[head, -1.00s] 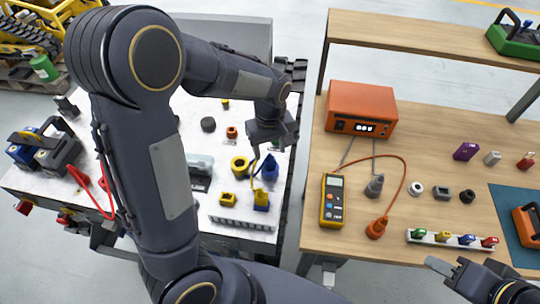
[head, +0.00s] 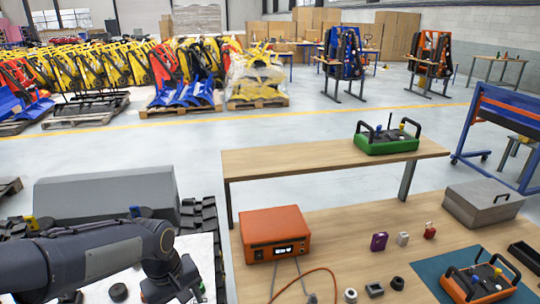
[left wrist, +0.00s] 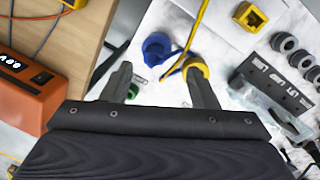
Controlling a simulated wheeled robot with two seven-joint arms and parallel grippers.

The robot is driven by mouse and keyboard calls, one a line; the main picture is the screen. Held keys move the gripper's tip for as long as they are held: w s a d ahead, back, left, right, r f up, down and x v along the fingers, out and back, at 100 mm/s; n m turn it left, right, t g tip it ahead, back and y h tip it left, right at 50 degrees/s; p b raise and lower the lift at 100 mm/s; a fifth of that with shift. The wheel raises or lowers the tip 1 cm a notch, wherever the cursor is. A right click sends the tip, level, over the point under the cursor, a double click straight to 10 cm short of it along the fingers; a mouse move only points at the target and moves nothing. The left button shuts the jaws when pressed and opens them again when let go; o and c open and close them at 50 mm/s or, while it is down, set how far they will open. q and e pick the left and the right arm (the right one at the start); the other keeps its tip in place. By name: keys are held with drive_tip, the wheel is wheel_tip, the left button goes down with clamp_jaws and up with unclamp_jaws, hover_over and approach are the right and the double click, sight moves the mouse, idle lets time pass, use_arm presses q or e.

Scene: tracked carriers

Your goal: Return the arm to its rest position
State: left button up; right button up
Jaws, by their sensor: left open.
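My left arm comes in from the lower left in the head view. Its gripper (head: 188,290) hangs over the white work surface (head: 208,262), near the wooden table's left side. In the left wrist view the two fingers of the left gripper (left wrist: 160,90) are spread apart with nothing between them. Below them are a blue ring-shaped part (left wrist: 158,48) and a yellow ring-shaped part (left wrist: 194,68), both apart from the gripper as far as I can tell. A small green piece (left wrist: 132,91) shows beside one finger. My right gripper is out of view.
An orange meter box (head: 275,235) stands on the wooden table (head: 345,250) to the gripper's right. A grey block (head: 105,198) lies behind the arm. A yellow cable (left wrist: 186,42) crosses the white surface. A green carrier (head: 387,141) sits on the raised shelf.

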use_arm(q)
drive_tip(key=s+r+m+t+h, duration=0.1)
drive_tip(key=s+r+m+t, duration=0.1)
drive_tip(key=s, duration=0.6)
drive_tip(key=s+r+m+t+h, duration=0.1)
drive_tip(key=s+r+m+t, duration=0.2)
drive_tip(key=s, duration=0.5)
drive_tip(key=shift+s+d+r+m+h, duration=0.15)
drive_tip(key=shift+s+r+m+h, duration=0.15)
drive_tip(key=shift+r+m, duration=0.35)
idle(0.3)
